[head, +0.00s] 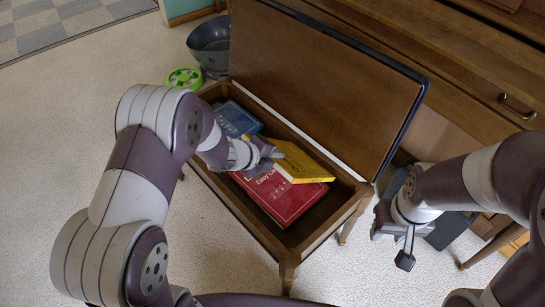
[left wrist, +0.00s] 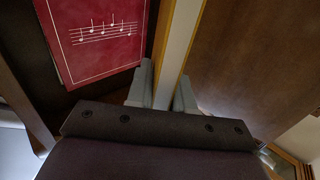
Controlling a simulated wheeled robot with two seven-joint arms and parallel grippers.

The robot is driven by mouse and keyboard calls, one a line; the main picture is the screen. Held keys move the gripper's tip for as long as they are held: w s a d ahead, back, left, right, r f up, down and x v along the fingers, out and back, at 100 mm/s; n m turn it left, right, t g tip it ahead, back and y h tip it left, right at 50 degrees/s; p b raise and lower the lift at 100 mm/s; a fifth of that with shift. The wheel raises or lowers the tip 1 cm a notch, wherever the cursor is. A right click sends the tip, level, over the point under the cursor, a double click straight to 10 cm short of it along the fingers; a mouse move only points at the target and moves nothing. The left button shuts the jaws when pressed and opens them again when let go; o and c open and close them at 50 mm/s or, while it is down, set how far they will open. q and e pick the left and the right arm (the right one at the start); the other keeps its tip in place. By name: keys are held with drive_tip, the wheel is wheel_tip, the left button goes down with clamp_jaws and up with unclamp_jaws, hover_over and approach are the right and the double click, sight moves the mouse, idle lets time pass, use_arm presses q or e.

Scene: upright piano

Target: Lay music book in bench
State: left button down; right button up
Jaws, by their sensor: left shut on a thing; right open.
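The bench (head: 345,207) stands open, with its brown lid (head: 325,80) raised and leaning back toward the piano. My left gripper (head: 274,155) is inside or just over the bench, shut on a thin yellow music book (head: 303,163). The book lies above part of the red book; I cannot tell whether they touch. In the left wrist view the fingers (left wrist: 167,95) pinch the yellow book edge-on (left wrist: 180,45). A red book (head: 285,203) and a blue book (head: 233,119) lie in the bench. My right gripper (head: 397,240) is open and empty, right of the bench.
The piano (head: 450,55) stands behind the lid. A dark bowl-like container (head: 208,45) and a green round object (head: 184,78) are on the carpet beyond the bench's left end. Open carpet (head: 50,130) lies to the left.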

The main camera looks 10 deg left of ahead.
use_arm(q)
drive_tip(key=c, duration=0.9)
unclamp_jaws()
drive_tip(key=p+v, duration=0.5)
drive_tip(key=v, duration=0.7)
drive_tip(key=shift+s+a+r, duration=0.2)
drive_tip(key=shift+s, duration=0.05)
